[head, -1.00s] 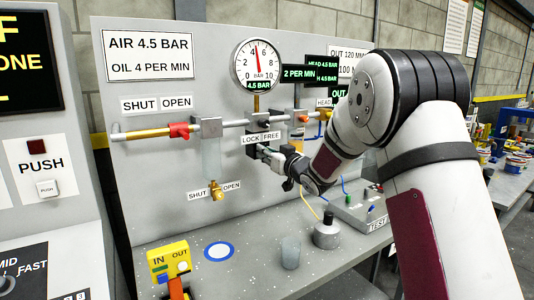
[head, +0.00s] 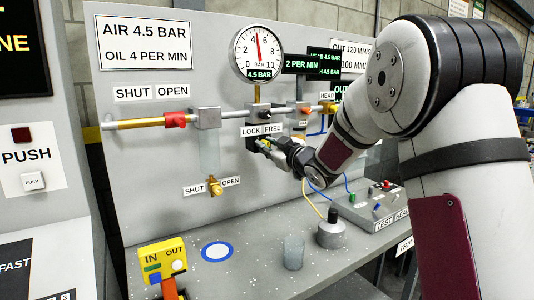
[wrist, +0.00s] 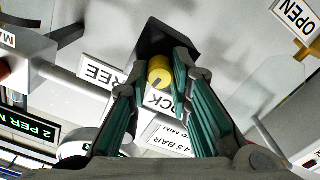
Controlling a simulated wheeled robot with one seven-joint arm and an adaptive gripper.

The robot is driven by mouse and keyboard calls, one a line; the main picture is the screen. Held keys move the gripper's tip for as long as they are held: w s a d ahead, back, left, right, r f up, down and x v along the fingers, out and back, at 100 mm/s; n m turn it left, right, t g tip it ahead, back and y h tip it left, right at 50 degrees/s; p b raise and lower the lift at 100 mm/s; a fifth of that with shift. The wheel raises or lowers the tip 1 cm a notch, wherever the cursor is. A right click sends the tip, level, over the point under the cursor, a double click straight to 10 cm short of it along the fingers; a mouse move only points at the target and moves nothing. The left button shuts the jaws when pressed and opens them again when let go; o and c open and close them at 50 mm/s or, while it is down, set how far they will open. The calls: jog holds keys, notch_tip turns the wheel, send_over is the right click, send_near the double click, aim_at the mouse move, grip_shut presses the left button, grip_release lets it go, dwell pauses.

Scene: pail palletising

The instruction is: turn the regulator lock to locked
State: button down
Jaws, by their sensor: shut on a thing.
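The regulator lock is a yellow knob (wrist: 159,72) on a dark block (wrist: 172,42) in the wrist view. In the head view, the dark block (head: 251,143) sits below the LOCK (head: 250,132) and FREE (head: 273,128) labels, under the gauge. My gripper (wrist: 160,80) has its two green-padded fingers on either side of the knob and is shut on it. In the head view, my gripper (head: 268,149) reaches the lock from the right and partly hides it. I cannot tell which label the knob points to.
A pipe with a red handle (head: 175,120) runs above and left of the lock. A brass valve (head: 215,186) is at lower left.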

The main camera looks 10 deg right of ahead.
jog(key=n+b, duration=0.9)
jog(key=b, duration=0.1)
jog(key=shift+a+f+n+b, duration=0.1)
jog(key=shift+n+b, duration=0.3)
jog(key=c, duration=1.4)
grip_release()
jog(key=shift+c, duration=0.2)
jog(key=shift+s, duration=0.15)
jog(key=v, duration=1.1)
jog(key=shift+s, duration=0.35)
